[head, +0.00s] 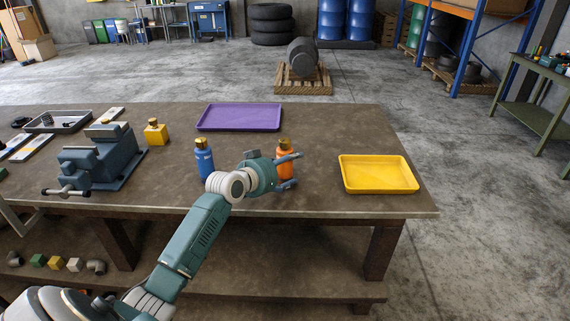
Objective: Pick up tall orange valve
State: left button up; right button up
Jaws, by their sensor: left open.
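The tall orange valve (286,168) stands upright on the brown workbench, with a brass-coloured top. My left gripper (290,171) is open, with one finger behind the valve and the other in front of its lower part. The fingers and palm hide part of the valve's left side and base. I cannot tell whether they touch it. My right gripper is not in view.
A blue bottle-shaped valve (204,158) stands just left of my wrist. A yellow tray (379,187) lies to the right and a purple tray (239,127) behind. A vise (103,160) and a short yellow valve (155,134) are at the left. The bench's front edge (330,214) is near.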

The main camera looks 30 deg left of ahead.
pick_arm(q)
jog(key=c, duration=1.2)
jog(key=shift+r, duration=0.3)
jog(key=shift+c, duration=0.8)
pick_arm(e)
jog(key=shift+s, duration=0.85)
pick_arm(q)
jog(key=shift+w, duration=0.1)
